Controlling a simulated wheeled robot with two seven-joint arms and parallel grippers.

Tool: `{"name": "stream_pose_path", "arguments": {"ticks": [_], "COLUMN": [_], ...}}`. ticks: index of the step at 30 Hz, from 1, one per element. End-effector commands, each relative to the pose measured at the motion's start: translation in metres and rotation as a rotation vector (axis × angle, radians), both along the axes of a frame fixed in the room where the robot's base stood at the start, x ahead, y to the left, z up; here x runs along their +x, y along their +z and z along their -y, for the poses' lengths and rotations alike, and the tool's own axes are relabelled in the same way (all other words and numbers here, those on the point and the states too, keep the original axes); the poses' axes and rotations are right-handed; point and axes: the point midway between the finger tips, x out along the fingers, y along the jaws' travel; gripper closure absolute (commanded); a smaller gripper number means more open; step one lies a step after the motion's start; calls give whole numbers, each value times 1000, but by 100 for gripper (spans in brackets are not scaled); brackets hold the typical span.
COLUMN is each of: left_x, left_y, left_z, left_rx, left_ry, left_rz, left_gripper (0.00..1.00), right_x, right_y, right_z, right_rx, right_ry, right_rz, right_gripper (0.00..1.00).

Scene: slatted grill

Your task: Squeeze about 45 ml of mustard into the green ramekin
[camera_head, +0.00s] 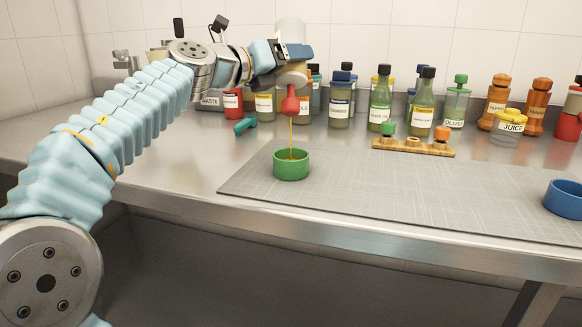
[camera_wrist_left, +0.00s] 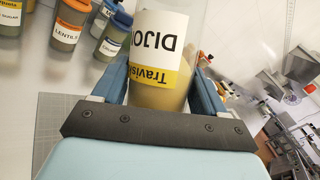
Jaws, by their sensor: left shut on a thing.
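The mustard bottle (camera_head: 290,104) is upside down above the ramekin, its red nozzle pointing down. A thin yellow-brown stream runs from the nozzle into the green ramekin (camera_head: 291,168), which stands upright on the grey mat. The ramekin's inner level is hard to tell. My left gripper (camera_head: 293,53) is shut on the bottle's body, well above the ramekin. In the left wrist view the bottle (camera_wrist_left: 160,55) shows an inverted "DIJON" label, partly cut off, between the two blue fingers, with tan mustard toward the nozzle end. My right gripper is not in view.
A grey cutting mat (camera_head: 400,200) covers the counter's front, with much free room right of the ramekin. A blue bowl (camera_head: 564,199) sits at the right. A wooden rack (camera_head: 413,147) and several labelled bottles and jars stand behind. A teal item (camera_head: 245,124) lies left of the bottle.

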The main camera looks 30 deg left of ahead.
Motion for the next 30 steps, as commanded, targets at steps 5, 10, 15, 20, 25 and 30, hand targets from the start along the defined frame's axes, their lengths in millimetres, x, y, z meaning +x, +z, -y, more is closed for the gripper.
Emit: {"name": "stream_pose_path", "arguments": {"ticks": [5, 10, 15, 20, 25, 30], "left_x": [0, 0, 0, 0, 0, 0], "left_y": [1, 1, 5, 24, 35, 49], "left_z": [0, 0, 0, 0, 1, 0], "left_rx": [-1, -1, 0, 0, 2, 1], "left_ry": [0, 0, 0, 0, -2, -1], "left_rz": [2, 2, 2, 2, 5, 3], "left_gripper": [70, 40, 41, 41, 41, 41], "right_x": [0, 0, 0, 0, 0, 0], "right_y": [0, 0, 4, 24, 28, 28], "right_z": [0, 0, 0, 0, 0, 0], "right_rx": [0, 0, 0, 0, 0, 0], "right_ry": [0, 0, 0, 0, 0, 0], "right_rz": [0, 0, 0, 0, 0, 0], "right_gripper": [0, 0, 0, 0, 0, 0]}}
